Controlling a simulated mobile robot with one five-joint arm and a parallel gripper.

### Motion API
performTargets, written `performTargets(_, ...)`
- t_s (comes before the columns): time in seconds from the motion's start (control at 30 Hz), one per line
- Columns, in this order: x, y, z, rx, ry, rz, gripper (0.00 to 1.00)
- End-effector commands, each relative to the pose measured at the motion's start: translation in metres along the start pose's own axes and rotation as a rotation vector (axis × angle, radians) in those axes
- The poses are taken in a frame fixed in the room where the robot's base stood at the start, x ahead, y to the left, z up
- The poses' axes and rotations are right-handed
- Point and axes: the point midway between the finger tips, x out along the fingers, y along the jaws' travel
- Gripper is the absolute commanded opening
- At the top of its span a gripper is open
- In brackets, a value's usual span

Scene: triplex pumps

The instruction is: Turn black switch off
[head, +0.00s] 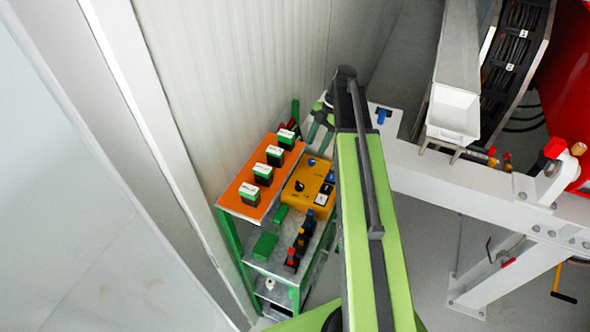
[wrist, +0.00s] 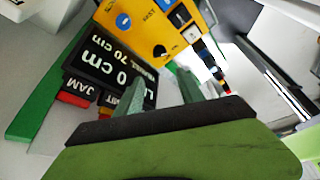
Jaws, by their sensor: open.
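The yellow control box (head: 308,184) sits on the shelf rack and carries a black switch (head: 299,186) on its face. In the wrist view the yellow box (wrist: 150,30) is at the top, with the black switch (wrist: 160,51) near its lower edge and a blue knob (wrist: 124,20) to its left. My gripper (head: 319,118) is beyond the box in the head view, partly hidden by my arm. In the wrist view my gripper (wrist: 160,90) is open and empty, its fingers pointing up toward the box, below the switch and apart from it.
A black display (wrist: 108,66) with white text stands left of my fingers, above red and orange blocks. An orange shelf (head: 262,177) holding several green-and-white boxes is left of the yellow box. A white wall (head: 235,70) runs behind; a white steel frame (head: 450,185) stands at right.

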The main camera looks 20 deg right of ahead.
Motion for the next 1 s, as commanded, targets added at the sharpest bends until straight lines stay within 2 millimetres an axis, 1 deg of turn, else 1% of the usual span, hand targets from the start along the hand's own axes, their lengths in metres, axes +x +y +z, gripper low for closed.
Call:
performTargets(0.17,0.004,-0.001,0.002,0.003,0.000,0.001,0.45)
performTargets(0.27,0.014,-0.001,0.003,0.003,0.000,0.001,0.45)
performTargets(0.37,0.030,-0.002,0.004,0.003,0.000,0.001,0.45)
performTargets(0.9,0.150,0.000,0.001,-0.005,0.000,-0.002,0.45)
performTargets(1.0,0.167,0.001,0.000,-0.004,0.000,-0.001,0.45)
